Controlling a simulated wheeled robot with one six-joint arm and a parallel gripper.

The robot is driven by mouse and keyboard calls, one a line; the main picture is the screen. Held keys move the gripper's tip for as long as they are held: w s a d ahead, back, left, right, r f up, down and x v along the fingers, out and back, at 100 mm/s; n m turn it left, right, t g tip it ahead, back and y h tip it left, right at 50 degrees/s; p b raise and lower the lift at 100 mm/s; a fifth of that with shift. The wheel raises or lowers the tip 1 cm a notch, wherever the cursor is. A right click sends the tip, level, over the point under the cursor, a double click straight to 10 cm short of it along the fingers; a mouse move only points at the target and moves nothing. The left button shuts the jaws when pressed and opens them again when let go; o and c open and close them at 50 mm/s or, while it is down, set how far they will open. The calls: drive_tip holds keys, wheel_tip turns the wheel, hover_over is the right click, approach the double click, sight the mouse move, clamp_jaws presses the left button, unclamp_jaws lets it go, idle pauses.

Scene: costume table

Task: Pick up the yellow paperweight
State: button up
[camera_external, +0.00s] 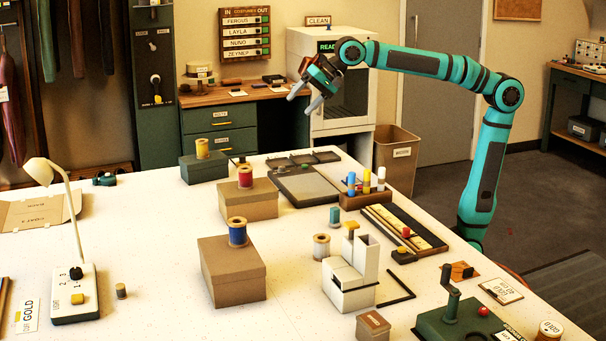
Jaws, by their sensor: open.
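No object is clearly recognisable as the yellow paperweight.
A peg rack (364,196), trays (305,185) and a green cranked device (460,320) stand to the right. A lamp (55,185) rises at left. The left-middle tabletop is mostly clear.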

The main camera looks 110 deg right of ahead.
drive_tip(key=w+d+f+m+g, duration=0.3)
drive_tip(key=w+d+m+g, duration=0.2)
drive_tip(key=w+d+m, duration=0.6)
drive_tip(key=m+g+y, duration=0.2)
drive_tip(key=m+g, duration=0.1)
drive_tip(key=m, duration=0.1)
hover_over(242, 157)
wheel_tip(242, 157, down, 5)
wheel_tip(242, 157, down, 12)
drive_tip(key=shift+w+d, duration=0.1)
drive_tip(key=shift+s+f, duration=0.2)
drive_tip(key=shift+f, duration=2.4)
